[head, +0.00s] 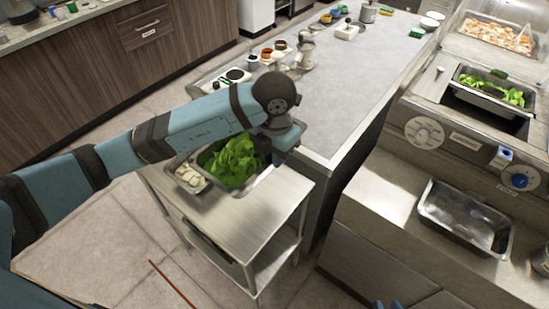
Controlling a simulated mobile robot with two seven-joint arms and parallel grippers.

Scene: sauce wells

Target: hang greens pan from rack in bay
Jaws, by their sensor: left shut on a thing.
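A metal pan of leafy greens (232,163) sits on a small steel cart (245,205) left of the long counter. My left arm reaches over it from the left. My left gripper (284,140) is at the pan's far right side, shut on it; its fingertips are mostly hidden by the wrist. A second pan of greens (492,92) sits in a well of the steel station at the right, with a dark opening around its front. I cannot make out a separate rack there.
An empty metal pan (465,217) lies on the station's lower ledge. A small tray of white pieces (190,178) is beside the greens on the cart. The long counter (355,95) is clear in its middle, with cups and a scale (235,76) along its left edge.

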